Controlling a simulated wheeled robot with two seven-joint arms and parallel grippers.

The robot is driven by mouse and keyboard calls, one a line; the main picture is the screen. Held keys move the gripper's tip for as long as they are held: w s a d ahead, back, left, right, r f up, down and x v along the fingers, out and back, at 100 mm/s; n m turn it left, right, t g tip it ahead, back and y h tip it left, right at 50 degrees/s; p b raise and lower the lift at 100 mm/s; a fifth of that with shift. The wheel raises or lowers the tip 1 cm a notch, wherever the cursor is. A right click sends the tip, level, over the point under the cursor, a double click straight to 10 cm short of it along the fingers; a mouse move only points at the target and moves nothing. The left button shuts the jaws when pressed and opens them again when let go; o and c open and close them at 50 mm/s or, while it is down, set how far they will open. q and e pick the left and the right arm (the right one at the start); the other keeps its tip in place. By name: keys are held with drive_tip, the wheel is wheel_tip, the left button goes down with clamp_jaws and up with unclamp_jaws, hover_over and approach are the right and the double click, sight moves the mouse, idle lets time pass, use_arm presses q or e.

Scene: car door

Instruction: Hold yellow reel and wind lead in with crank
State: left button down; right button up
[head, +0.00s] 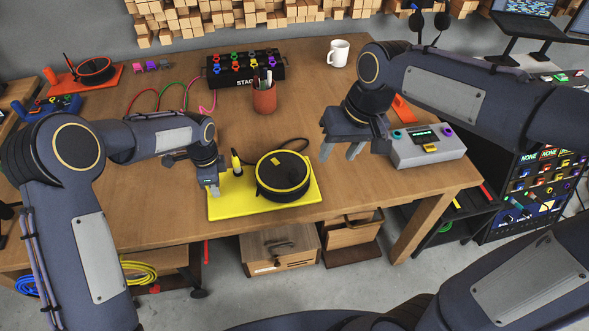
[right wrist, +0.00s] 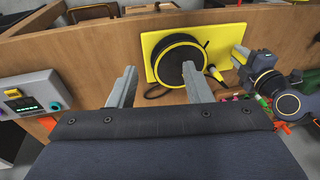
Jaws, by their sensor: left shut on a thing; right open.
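The yellow reel has a flat yellow base (head: 255,210) at the front edge of the table and a round black drum (head: 284,175) with yellow trim. A black lead (head: 287,142) loops out behind the drum onto the table. My left gripper (head: 214,190) is shut on the left part of the yellow reel, beside a black and yellow upright piece (head: 236,162). My right gripper (head: 342,152) is open and empty, above the table to the right of the drum. In the right wrist view the drum (right wrist: 181,62) shows between and beyond the open fingers (right wrist: 158,90). I cannot clearly make out the crank.
A grey box with knobs (head: 425,146) stands right of my right gripper. A pen cup (head: 264,98), a black stage box (head: 246,68) and a white mug (head: 339,53) stand farther back. An orange reel (head: 93,72) is at the back left. Table left of the yellow base is clear.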

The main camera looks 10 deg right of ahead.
drive_tip(key=g+h, duration=0.1)
drive_tip(key=h, duration=0.1)
hover_over(294, 171)
wheel_tip(294, 171, down, 5)
drive_tip(key=shift+n, duration=0.4)
wheel_tip(294, 171, down, 12)
drive_tip(key=shift+r, duration=0.1)
drive_tip(key=shift+c, duration=0.2)
drive_tip(key=c, duration=0.9)
drive_tip(key=shift+c, duration=0.2)
